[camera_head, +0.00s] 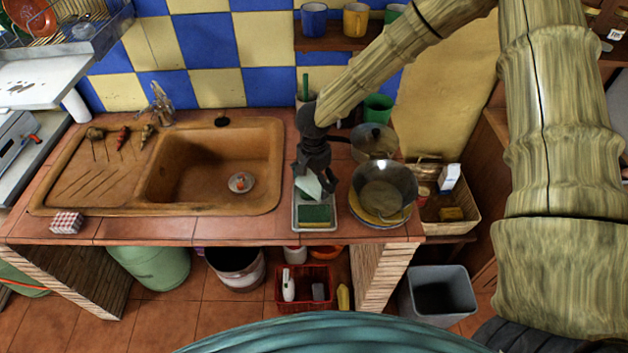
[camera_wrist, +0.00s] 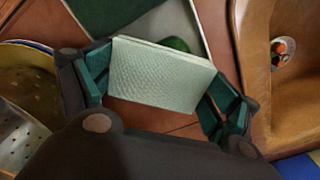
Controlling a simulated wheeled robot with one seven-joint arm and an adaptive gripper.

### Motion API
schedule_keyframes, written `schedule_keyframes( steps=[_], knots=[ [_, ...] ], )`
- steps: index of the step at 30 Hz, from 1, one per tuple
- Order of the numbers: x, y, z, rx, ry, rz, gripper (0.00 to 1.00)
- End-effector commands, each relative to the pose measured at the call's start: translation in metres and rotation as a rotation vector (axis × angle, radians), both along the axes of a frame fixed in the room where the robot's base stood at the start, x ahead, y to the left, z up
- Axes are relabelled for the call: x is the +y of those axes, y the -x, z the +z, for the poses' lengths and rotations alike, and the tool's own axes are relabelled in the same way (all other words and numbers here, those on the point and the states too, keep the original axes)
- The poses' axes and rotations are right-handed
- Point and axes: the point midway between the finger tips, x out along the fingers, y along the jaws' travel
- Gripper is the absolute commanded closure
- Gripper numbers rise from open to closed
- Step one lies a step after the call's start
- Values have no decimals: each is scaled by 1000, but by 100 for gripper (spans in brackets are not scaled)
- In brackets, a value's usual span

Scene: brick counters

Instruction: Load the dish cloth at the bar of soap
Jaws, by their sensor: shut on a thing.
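My gripper (camera_head: 313,182) hangs over the counter just right of the sink. It is shut on a pale mint, folded, textured cloth, which I take as the dish cloth (camera_head: 307,186). In the wrist view the dish cloth (camera_wrist: 160,76) spans between both fingers of my gripper (camera_wrist: 160,92). Below it lies a pale tray (camera_wrist: 158,22). A rounded green thing, likely the bar of soap (camera_wrist: 178,44), shows in the tray, partly hidden behind the cloth. A dark green pad (camera_head: 315,215) fills the tray's front part. I cannot tell whether the cloth touches the tray.
The brown sink (camera_head: 215,165) is left of the tray. A red checked bundle (camera_head: 67,222) lies at the front left. The counter's front edge is near the tray.

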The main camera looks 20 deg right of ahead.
Motion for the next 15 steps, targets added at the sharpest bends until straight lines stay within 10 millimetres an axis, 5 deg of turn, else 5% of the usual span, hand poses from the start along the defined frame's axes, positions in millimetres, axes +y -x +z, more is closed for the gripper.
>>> schedule_keyframes(
  steps=[15],
  knots=[
    [0,-1,33,-2,-1,0,30]
  ],
)
